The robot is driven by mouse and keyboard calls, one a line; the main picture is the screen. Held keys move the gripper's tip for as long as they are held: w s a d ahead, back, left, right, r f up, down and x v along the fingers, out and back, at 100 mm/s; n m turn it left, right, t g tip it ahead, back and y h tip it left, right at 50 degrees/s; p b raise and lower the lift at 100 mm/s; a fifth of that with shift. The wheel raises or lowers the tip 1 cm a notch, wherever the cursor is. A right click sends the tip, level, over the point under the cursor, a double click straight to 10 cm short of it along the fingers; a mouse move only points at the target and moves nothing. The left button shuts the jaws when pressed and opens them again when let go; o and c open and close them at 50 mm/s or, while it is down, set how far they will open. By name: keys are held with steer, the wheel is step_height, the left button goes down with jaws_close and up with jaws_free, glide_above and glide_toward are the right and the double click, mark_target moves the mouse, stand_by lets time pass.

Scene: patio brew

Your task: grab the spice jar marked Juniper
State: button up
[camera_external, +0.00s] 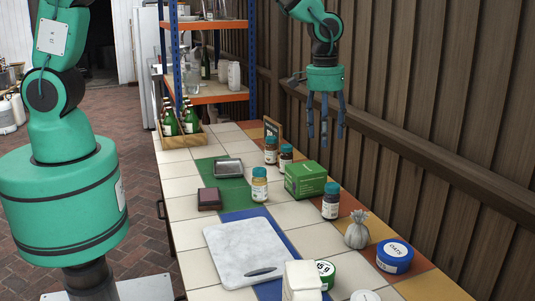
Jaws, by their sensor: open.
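Several spice jars with teal lids and white labels stand upright on the tiled table. Two dark ones stand close together at the back, the left one (271,151) and the right one (286,158). A yellowish jar (259,187) stands nearer, left of a green box. Another dark jar (331,203) stands right of that box. The label print is too small to read, so I cannot tell which is Juniper. My gripper (325,134) is open and empty, fingers pointing down, in the air by the fence at the upper right, apart from all jars.
The green box (306,181) sits among the jars. A bottle crate (181,138) stands at the back left.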

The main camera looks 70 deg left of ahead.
glide_above(331, 204)
steer(key=w+a, duration=0.1)
steer(key=a, duration=0.1)
steer(key=shift+n+g, duration=0.3)
step_height(331, 204, down, 8)
steer(key=shift+w+f, duration=0.1)
steer(key=shift+f, duration=0.1)
steer(key=shift+f+b, duration=0.55)
steer(key=shift+f, duration=3.6)
steer(key=shift+f, duration=0.1)
steer(key=shift+a+f+b, duration=0.1)
steer(key=shift+f+b, duration=0.4)
steer(key=shift+f, duration=2.05)
steer(key=shift+c, duration=0.5)
steer(key=c, duration=1.2)
